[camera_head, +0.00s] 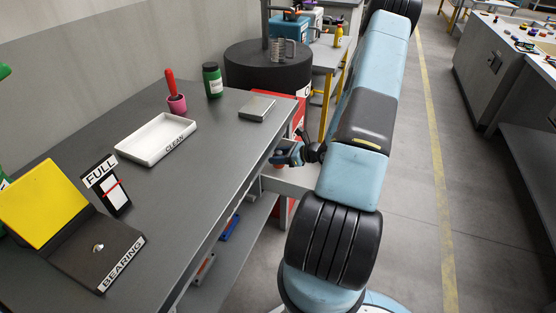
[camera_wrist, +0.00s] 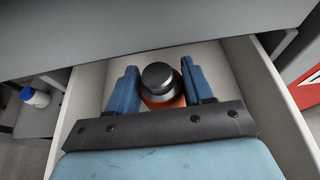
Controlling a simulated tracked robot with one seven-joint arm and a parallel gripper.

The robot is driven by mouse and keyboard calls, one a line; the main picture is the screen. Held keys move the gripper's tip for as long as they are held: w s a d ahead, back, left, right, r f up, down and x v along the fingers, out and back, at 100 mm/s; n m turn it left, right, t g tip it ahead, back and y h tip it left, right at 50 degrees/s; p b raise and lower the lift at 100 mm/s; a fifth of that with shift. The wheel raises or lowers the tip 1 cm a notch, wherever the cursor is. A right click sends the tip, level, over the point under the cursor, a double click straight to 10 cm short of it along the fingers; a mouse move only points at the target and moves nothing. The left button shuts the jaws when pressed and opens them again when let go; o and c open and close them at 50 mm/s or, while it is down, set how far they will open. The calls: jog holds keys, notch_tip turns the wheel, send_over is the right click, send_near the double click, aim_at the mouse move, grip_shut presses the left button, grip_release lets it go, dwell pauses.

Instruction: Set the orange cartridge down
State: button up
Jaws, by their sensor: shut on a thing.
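The orange cartridge (camera_wrist: 163,84) has a dark grey round cap and an orange body, seen from above in the wrist view. My gripper (camera_wrist: 159,68) is shut on it, with one blue finger on each side. Both are over the inside of an open pale drawer (camera_wrist: 88,88) under the table top. Whether the cartridge touches the drawer floor cannot be told. In the head view my gripper (camera_head: 287,156) is at the drawer by the table's right edge, and the cartridge is mostly hidden there.
The grey table (camera_head: 190,180) holds a white tray marked CLEAN (camera_head: 152,150), a pink cup (camera_head: 177,105), a green jar (camera_head: 212,80), a flat scale-like plate (camera_head: 257,108), a FULL sign (camera_head: 104,184) and a yellow-lidded BEARING box (camera_head: 95,246). The drawer walls stand close around my gripper.

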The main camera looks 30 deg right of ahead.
jog(key=shift+f, duration=0.9)
jog(key=shift+f, duration=0.1)
jog(key=o, duration=1.1)
jog(key=shift+c, duration=0.2)
jog(key=shift+v, duration=3.8)
